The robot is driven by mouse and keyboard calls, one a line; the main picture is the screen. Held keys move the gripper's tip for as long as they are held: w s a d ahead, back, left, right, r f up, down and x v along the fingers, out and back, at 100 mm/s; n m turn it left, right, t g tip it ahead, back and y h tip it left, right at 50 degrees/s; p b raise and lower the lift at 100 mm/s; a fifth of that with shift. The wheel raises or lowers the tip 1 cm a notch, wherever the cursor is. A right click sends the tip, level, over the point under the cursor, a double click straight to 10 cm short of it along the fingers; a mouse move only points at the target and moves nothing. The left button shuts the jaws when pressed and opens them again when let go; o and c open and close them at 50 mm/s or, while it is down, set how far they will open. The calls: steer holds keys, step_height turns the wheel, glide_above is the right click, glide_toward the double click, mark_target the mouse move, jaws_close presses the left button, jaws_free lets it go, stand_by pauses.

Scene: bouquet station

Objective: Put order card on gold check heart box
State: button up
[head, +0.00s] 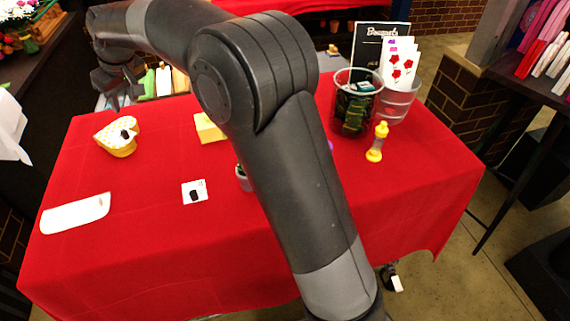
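The gold check heart box (122,150) stands at the left rear of the red table, with yellow-and-white checks and a small black-and-white item on its top. A small white card with a black patch, which looks like the order card (201,186), lies flat on the cloth to the right of and nearer than the box. My gripper (122,102) is above the far left table edge, beyond the heart box and apart from it. Its dark fingers look spread, with nothing visible between them. My arm crosses the middle of the view and hides part of the table.
A white rounded tag-like sheet (75,213) lies at the table's left front. A yellow block (208,128) and a small grey pot (243,178) sit beside my arm. Clear bins (350,105) and a yellow bottle (377,142) stand at the right. The front cloth is clear.

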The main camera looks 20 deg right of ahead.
steer(key=s+d+r+m+t+h, duration=0.1)
steer(key=s+d+r+m, duration=0.15)
steer(key=s+d, duration=0.7)
steer(key=s+d+r+m+h, duration=0.15)
steer(key=s+d+r, duration=0.35)
steer(key=d, duration=0.7)
steer(key=s+d+f+m, duration=0.1)
steer(key=s+d+f, duration=0.2)
steer(key=s, duration=0.4)
steer(key=s+d+f+m, duration=0.2)
steer(key=s+d+f, duration=0.1)
steer(key=s+d, duration=0.2)
steer(key=s+d+f+m+t, duration=0.1)
steer(key=s+d+f, duration=0.2)
steer(key=s, duration=0.6)
steer(key=shift+d+m+h, duration=0.35)
steer(key=shift+d+m, duration=0.05)
steer(key=shift+d, duration=0.45)
